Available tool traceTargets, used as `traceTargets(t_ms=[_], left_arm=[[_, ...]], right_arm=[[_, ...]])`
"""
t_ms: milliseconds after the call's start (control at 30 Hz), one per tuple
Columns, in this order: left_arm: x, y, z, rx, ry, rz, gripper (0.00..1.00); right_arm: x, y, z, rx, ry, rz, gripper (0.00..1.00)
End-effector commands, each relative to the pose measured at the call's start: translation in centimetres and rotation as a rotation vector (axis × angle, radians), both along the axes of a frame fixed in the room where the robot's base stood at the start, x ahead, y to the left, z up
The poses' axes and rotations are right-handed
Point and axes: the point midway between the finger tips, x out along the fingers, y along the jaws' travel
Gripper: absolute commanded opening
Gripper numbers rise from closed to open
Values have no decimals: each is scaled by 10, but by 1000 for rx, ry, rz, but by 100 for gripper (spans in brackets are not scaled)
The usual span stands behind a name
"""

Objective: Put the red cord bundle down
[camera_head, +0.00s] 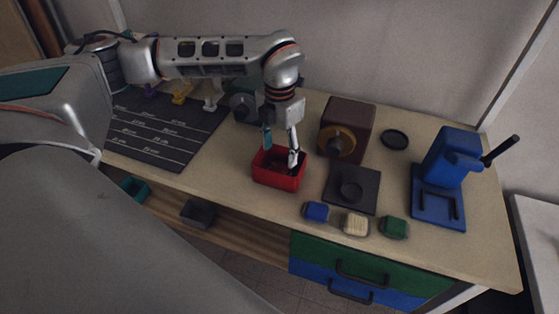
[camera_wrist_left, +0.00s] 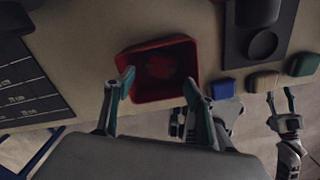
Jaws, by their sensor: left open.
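The red cord bundle (camera_wrist_left: 160,66) lies inside a red open box (camera_head: 278,180), and it shows dark red on the box floor in the left wrist view. In the head view the bundle cannot be made out. My left gripper (camera_head: 280,150) points down over the box with its fingers apart. My right gripper (camera_wrist_left: 281,102) shows at the right of the left wrist view, fingers apart and empty.
Right of the box are a brown block (camera_head: 346,118) with a round knob, a dark square plate (camera_head: 340,200) and a blue stand (camera_head: 437,208). Blue, cream and green small blocks (camera_head: 355,224) line the front edge. A dark marked mat (camera_head: 165,150) lies left.

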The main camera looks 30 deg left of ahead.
Motion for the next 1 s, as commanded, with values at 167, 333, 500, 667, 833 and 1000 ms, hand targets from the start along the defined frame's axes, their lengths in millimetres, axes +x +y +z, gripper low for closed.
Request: traceTargets(t_ms=[167, 333, 500, 667, 833, 1000], left_arm=[[0, 0, 35, 1, -2, -1, 55], [0, 0, 55, 1, 0, 0, 55], [0, 0, 60, 0, 1, -1, 55], [-1, 0, 61, 0, 2, -1, 55], [0, 0, 61, 0, 2, -1, 55], [0, 0, 60, 0, 1, -1, 55]], right_arm=[[0, 0, 2, 0, -1, 0, 40], [1, 0, 2, 0, -1, 0, 40], [1, 0, 2, 0, -1, 0, 40], [1, 0, 2, 0, -1, 0, 40], [1, 0, 2, 1, -2, 0, 40], [1, 0, 2, 1, -2, 0, 40]])
